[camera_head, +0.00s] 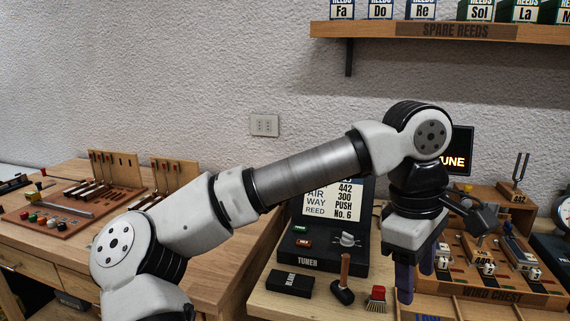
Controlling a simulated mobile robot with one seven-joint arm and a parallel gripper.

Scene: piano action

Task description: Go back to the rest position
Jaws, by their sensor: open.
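My gripper (416,276) points down at the right, in front of the wind chest (490,293). Its two dark purple fingers are apart and nothing shows between them. My white and grey arm reaches across the picture from the lower left. The fingers hang just right of the brush with a red top (377,299). I cannot tell how high they are above the bench.
A black tuner (318,262) with a lit screen stands behind a black block (290,282) and a wooden-handled hammer (343,282). A tuning fork (518,172) stands at the right. The spare reeds shelf (455,31) is overhead. A wooden desk (225,247) with tools is left.

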